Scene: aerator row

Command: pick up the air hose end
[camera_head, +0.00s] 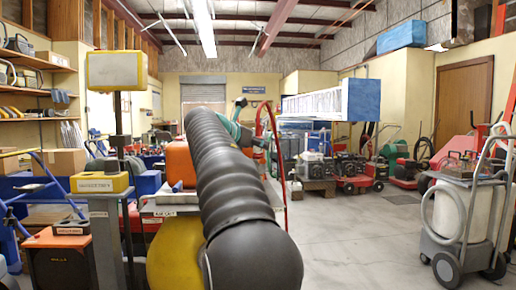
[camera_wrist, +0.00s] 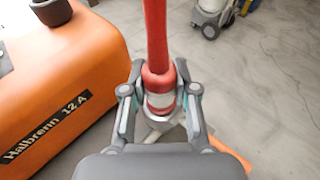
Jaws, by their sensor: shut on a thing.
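The red air hose end (camera_wrist: 158,85) stands between the two fingers of my gripper (camera_wrist: 160,72) in the wrist view. It has a pale metal band below a thicker red collar, and the red hose runs up out of the picture. My gripper is shut on it, with a finger against each side. In the head view the red hose (camera_head: 272,135) makes a narrow upright loop right of centre and hangs down. The exact grip point is hard to make out there.
An orange machine marked Halbrenn (camera_wrist: 60,85) is close on the left of my gripper; it also shows in the head view (camera_head: 180,162). A grey cart with a white tank (camera_head: 465,215) stands at the right. The concrete floor (camera_head: 350,235) between is clear.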

